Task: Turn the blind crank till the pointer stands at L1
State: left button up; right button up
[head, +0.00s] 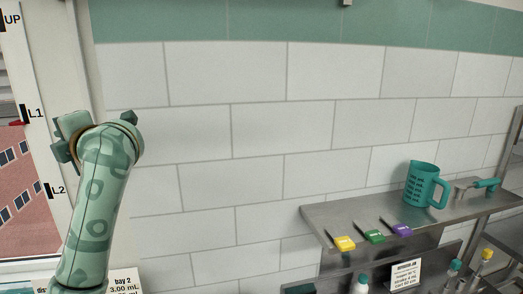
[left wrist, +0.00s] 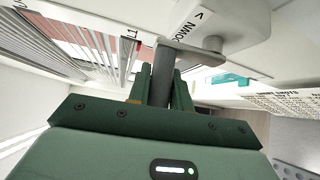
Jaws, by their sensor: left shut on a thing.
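The blind's scale strip (head: 30,110) stands at the left edge of the head view, with marks UP, L1 (head: 35,113) and L2 (head: 57,189). A small red pointer (head: 17,123) shows beside the strip, slightly below the L1 mark. In the left wrist view, the crank (left wrist: 214,45) is a grey arm under a white housing (left wrist: 235,18) labelled DOWN with an arrow. My left gripper (left wrist: 162,78) is shut on the crank's dark upright handle (left wrist: 162,72), one green finger on each side. In the head view my left arm hides the crank. My right gripper is out of view.
A window with blind slats (left wrist: 65,50) is beside the crank. A steel shelf (head: 325,214) at the right holds a teal jug (head: 420,184) and yellow, green and purple tagged items (head: 374,236). Bare tiled wall lies between the window and shelf.

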pick_arm(q)
jog(key=shift+f, duration=0.15)
jog(key=shift+a+f, duration=0.2)
jog(key=shift+a, duration=0.15)
jog(key=shift+o, duration=0.2)
jog(key=shift+s+a+f, duration=0.2)
jog(key=shift+a+f, duration=0.1)
jog(key=shift+a, duration=0.35)
jog(key=o, duration=1.3)
jog(key=shift+d+r, duration=0.1)
jog(key=shift+d, duration=0.05)
jog(key=shift+r, duration=0.1)
jog(key=shift+s+d, duration=0.1)
